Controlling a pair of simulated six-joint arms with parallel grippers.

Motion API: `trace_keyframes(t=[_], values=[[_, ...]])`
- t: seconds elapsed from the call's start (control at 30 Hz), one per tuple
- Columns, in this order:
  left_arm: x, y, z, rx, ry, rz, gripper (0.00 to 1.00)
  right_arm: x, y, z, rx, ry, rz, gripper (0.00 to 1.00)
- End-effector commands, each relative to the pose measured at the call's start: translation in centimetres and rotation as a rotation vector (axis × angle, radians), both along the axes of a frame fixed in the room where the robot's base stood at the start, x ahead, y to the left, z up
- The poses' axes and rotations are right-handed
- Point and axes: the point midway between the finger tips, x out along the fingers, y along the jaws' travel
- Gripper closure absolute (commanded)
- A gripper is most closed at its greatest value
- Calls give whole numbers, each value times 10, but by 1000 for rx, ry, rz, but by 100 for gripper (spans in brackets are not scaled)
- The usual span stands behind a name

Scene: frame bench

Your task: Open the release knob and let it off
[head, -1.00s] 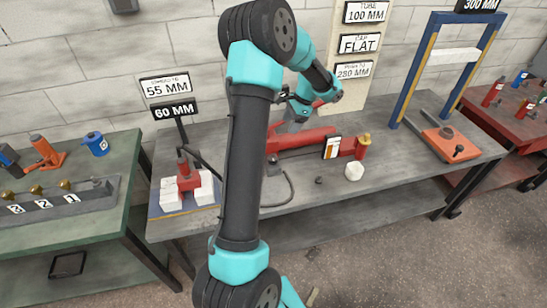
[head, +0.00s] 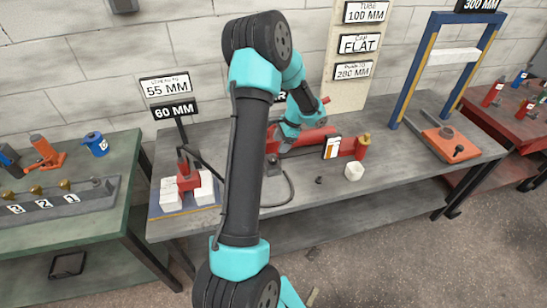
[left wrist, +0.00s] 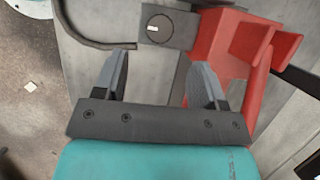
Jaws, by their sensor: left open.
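A red hydraulic pump (head: 312,138) with a striped label lies on the grey bench, partly behind my left arm in the head view. In the left wrist view its red end block and bracket (left wrist: 222,42) are at the upper right. A grey plate bearing a round dark disc (left wrist: 160,28), possibly the release knob, sits beside the red block, ahead of the fingertips. My left gripper (left wrist: 158,65) is open, with nothing between its fingers. In the head view its fingers are hidden behind my arm. My right gripper is not in view.
A black hose (left wrist: 70,30) curves beside the pump. A red jack (head: 188,178) with white blocks is at left; a blue press frame (head: 412,75) stands at right.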

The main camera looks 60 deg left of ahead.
Motion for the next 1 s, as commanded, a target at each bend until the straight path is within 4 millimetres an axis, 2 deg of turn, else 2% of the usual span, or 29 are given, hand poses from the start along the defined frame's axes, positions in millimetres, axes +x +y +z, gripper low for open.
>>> trace_keyframes(t=[0.2, 0.43, 0.6, 0.87, 1.0], values=[[-15, 4, -36, -2, 3, 1, 35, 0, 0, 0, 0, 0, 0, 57], [-26, 7, -65, -2, 2, 0, 35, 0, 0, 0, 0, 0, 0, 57], [-30, 8, -74, -1, 0, 1, 35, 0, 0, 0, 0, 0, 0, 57], [-29, 8, -75, -1, -1, 0, 35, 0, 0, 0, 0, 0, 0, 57], [-29, 8, -74, 0, -1, 0, 48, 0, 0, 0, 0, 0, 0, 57]])
